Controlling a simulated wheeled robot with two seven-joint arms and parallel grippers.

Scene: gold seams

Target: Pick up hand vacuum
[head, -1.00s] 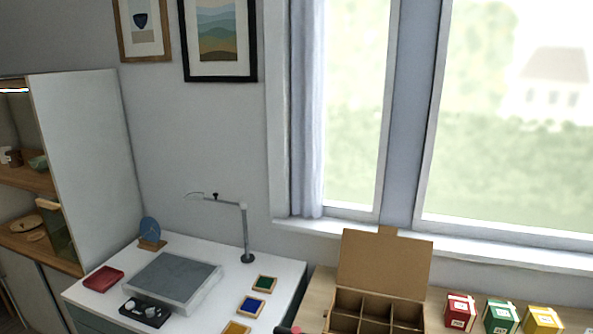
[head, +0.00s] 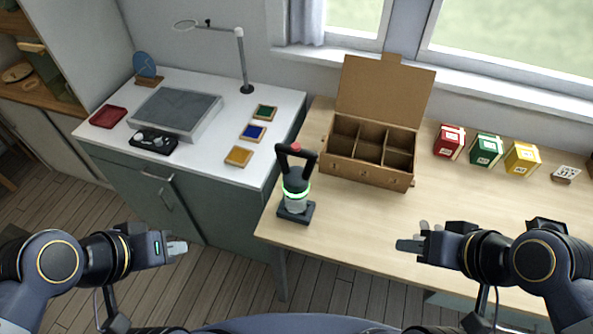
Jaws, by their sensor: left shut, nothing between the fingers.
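The hand vacuum (head: 296,186) stands upright on a dark base near the left front part of the wooden table. It has a black loop handle, a red spot on top, a glowing green ring and a pale lower body. My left gripper (head: 177,248) is shut and empty, left of and nearer than the vacuum, in front of the grey-green cabinet. My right gripper (head: 412,240) is to the right of the vacuum, over the table's front part, with nothing seen in it. Its finger gap is not clear. Neither gripper touches the vacuum.
An open cardboard box (head: 367,166) with compartments stands just behind and right of the vacuum. Red (head: 449,141), green (head: 486,149) and yellow (head: 522,158) boxes stand further right. The white-topped cabinet (head: 215,165) adjoins on the left. The wooden table (head: 355,222) is clear right of the vacuum.

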